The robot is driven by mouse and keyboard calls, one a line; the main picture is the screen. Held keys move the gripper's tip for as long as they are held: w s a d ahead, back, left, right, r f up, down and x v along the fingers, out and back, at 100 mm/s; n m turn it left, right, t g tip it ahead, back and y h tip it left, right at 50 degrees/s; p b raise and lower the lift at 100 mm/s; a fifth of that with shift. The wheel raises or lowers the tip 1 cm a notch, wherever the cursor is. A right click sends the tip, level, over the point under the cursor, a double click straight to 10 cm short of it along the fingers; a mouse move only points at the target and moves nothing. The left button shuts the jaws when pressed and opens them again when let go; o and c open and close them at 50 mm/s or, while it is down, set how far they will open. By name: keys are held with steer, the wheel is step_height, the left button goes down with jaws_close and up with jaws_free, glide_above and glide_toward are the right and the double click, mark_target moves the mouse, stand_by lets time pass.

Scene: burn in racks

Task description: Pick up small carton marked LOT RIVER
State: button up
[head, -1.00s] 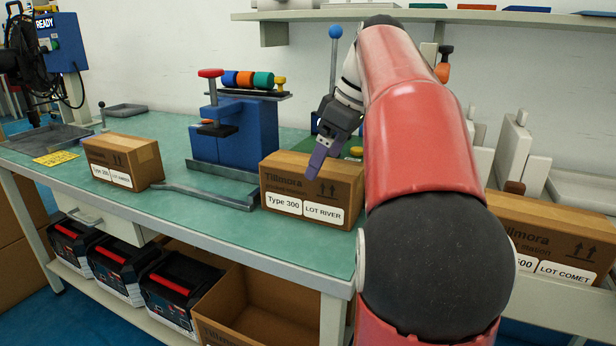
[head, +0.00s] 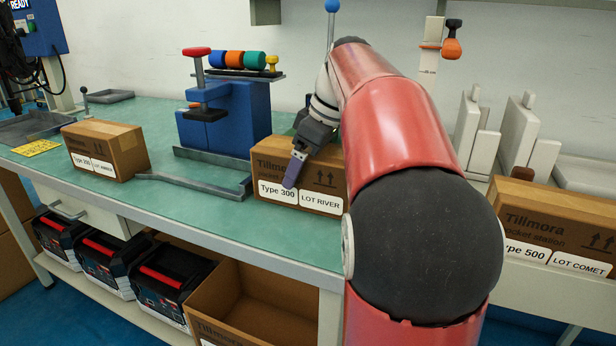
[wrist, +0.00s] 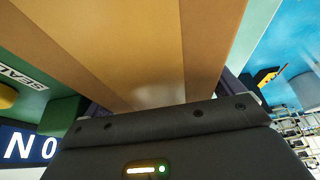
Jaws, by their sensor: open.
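The small carton marked LOT RIVER (head: 325,170) stands on the green bench top near its front edge, with a Type 300 label beside the lot label. My gripper (head: 294,172) is open at the carton, with a finger in front of its labelled face in the head view. The wrist view shows the brown carton top (wrist: 135,50) filling the middle, close to the gripper body, with parts of the fingers at either side. Whether the fingers touch the carton cannot be told.
A blue fixture (head: 225,115) with a metal rail stands left of the carton. Another small carton (head: 120,155) sits farther left. A carton marked LOT COMET (head: 550,215) stands at right. An open box (head: 225,325) and several black cases (head: 165,280) are below the bench.

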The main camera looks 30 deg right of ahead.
steer(key=c, duration=1.4)
steer(key=shift+o, duration=0.2)
steer(key=shift+r, duration=0.1)
